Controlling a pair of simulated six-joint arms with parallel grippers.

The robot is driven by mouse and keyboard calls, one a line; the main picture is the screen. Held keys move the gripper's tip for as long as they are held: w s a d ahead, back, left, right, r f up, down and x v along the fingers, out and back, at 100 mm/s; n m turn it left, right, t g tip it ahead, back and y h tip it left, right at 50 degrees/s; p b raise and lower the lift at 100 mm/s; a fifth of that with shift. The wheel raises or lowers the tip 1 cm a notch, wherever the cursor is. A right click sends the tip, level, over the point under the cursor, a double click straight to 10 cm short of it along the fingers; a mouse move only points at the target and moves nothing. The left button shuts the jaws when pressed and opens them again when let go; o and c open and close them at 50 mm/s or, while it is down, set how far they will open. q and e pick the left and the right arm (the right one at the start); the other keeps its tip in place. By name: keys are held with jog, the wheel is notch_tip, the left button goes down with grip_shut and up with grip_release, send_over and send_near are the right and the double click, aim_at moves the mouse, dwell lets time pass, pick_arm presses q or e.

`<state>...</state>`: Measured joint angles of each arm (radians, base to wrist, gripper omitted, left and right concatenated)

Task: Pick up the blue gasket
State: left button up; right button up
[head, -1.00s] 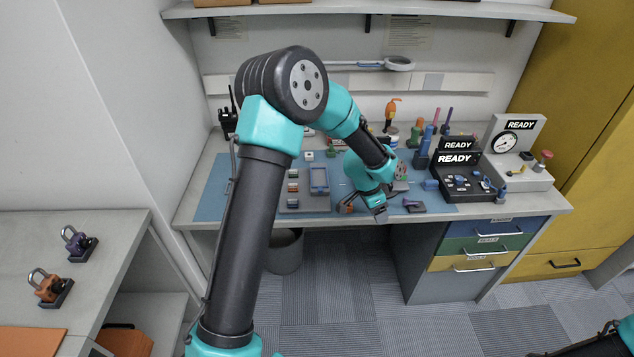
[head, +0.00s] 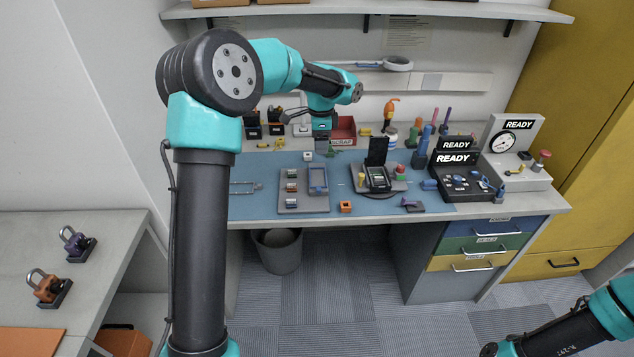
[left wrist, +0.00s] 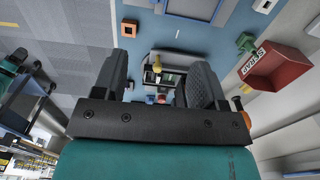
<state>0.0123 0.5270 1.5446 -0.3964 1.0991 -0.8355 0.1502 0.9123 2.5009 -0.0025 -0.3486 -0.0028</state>
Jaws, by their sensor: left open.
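My left gripper (head: 322,144) hangs over the back of the blue mat, in front of the red scrap bin. In the left wrist view its two dark fingers (left wrist: 158,72) are apart, with nothing held between them. An orange square ring (head: 345,206) lies near the mat's front edge.
The red scrap bin (head: 343,132) stands behind the gripper. A grey parts tray (head: 303,204) and an open black device (head: 378,178) stand on the mat. Black consoles (head: 465,185) stand at the right. My right arm (head: 560,330) is low at the right.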

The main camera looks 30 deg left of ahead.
pick_arm(q)
send_over(320, 189)
jog(key=w, duration=0.1)
jog(key=f, duration=1.2)
jog(key=shift+a+f, duration=0.1)
jog(key=shift+a, duration=0.2)
jog(key=shift+f, duration=2.6)
jog(key=c, duration=1)
jog(key=shift+r, duration=0.2)
